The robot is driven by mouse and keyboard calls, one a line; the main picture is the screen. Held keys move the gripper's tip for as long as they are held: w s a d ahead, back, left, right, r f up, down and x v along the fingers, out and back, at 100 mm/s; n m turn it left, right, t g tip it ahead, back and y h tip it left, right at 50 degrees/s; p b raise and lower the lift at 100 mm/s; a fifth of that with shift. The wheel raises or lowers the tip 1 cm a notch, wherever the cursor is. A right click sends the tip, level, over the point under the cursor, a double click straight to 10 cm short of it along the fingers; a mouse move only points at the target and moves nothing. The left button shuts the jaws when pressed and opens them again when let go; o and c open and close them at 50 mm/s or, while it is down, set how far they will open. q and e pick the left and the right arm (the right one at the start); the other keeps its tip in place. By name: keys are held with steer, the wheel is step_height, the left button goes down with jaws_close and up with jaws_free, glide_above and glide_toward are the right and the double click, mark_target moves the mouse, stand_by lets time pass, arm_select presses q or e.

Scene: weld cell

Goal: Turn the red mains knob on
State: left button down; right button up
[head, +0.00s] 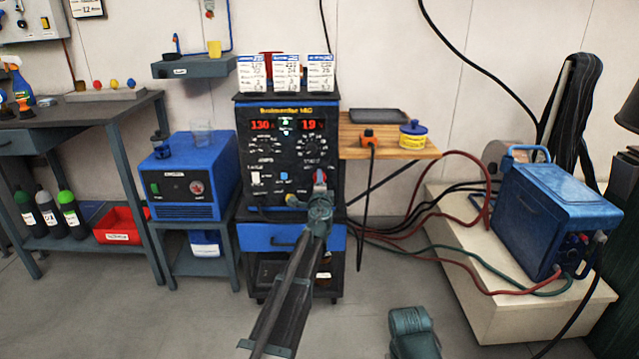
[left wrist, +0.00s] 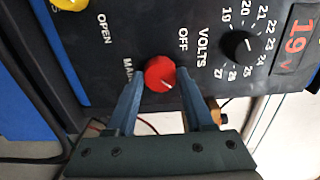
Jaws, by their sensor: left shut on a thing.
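The red mains knob (left wrist: 160,74) sits on the dark front panel of the welding machine (head: 285,150). In the left wrist view its white pointer mark points to the picture's lower right, away from the printed OFF label. My left gripper (left wrist: 161,80) has one finger on each side of the knob and is shut on it. In the head view my left gripper (head: 320,192) reaches the panel's lower right and hides most of the knob. The panel's displays are lit red. My right gripper's fingers do not show.
A yellow button (left wrist: 70,3) and the volts dial (left wrist: 240,43) are near the knob. A wooden shelf (head: 385,150) juts out right of the machine, with an orange plug and cable. A blue unit (head: 187,178) stands left. Hoses run right to a blue case (head: 555,215).

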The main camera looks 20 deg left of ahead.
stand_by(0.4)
arm_select(q)
steer(key=shift+c, duration=1.4)
jaws_free()
steer(key=shift+s, duration=0.1)
steer(key=v, duration=1.3)
steer(key=shift+s+d, duration=0.15)
steer(key=shift+s, duration=0.15)
